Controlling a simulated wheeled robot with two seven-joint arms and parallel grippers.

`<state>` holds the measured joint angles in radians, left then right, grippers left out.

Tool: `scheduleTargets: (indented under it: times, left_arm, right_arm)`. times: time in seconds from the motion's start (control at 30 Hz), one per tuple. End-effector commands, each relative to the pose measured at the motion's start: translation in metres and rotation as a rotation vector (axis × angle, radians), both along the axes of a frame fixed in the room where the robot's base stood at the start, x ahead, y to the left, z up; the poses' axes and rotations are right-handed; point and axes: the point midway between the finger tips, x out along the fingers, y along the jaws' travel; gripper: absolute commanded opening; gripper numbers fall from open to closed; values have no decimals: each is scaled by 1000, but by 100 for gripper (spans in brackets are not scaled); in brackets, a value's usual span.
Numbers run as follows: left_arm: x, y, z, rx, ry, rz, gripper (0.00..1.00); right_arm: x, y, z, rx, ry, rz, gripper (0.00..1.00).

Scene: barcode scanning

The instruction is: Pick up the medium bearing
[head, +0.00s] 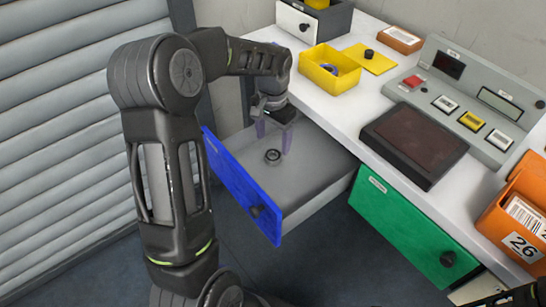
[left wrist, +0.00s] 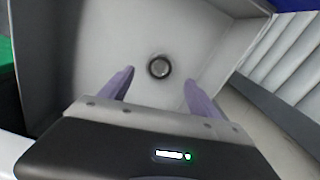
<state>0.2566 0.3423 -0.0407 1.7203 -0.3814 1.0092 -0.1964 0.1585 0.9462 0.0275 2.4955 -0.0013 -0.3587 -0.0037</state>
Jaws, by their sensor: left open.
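A dark ring-shaped bearing (head: 273,156) lies flat in the open drawer with the blue front (head: 242,187). It also shows in the left wrist view (left wrist: 159,67) on the drawer's grey floor, beyond and between my fingers. My left gripper (head: 275,142) reaches down into the drawer with its purple fingers apart. The gap between the fingers (left wrist: 159,88) is empty, and the bearing is not gripped. The frames do not show clearly how high the fingertips are above the floor. My right gripper is not clearly in view; only a dark part shows at the lower right corner.
The drawer walls stand close around my left gripper. On the white counter (head: 345,103) are a yellow bin (head: 330,76) with its lid beside it, a dark pad (head: 414,143), a button panel (head: 470,100) and an orange box (head: 515,215). A green drawer (head: 408,222) is shut.

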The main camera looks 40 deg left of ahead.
Motion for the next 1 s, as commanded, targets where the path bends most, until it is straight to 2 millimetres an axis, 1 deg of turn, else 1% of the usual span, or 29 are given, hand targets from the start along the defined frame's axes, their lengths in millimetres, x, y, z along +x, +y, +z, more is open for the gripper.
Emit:
scheduleTargets:
  times: [0.07, 0.37, 0.47, 0.6, 0.73, 0.83, 1.0]
  left_arm:
    - [0, 0, -4, 0, 0, 0, 72]
    - [0, 0, -6, 0, 0, 0, 72]
    - [-1, 0, -15, 0, 1, 0, 72]
    - [-3, 0, -37, -1, 2, 0, 72]
    - [-2, 0, -52, 0, 0, 0, 72]
    - [-2, 0, -56, 0, 0, 0, 72]
    - [-2, 0, -56, 1, -1, 0, 72]
  right_arm:
    - [0, 0, -1, 0, 0, 0, 77]
    - [0, 0, -1, 0, 0, 0, 77]
    - [0, 0, -3, 0, 0, 0, 77]
    - [0, 0, -8, 0, 0, 0, 77]
    - [0, 0, -10, 0, 0, 0, 77]
    - [0, 0, -10, 0, 0, 0, 77]
    - [0, 0, -9, 0, 0, 0, 77]
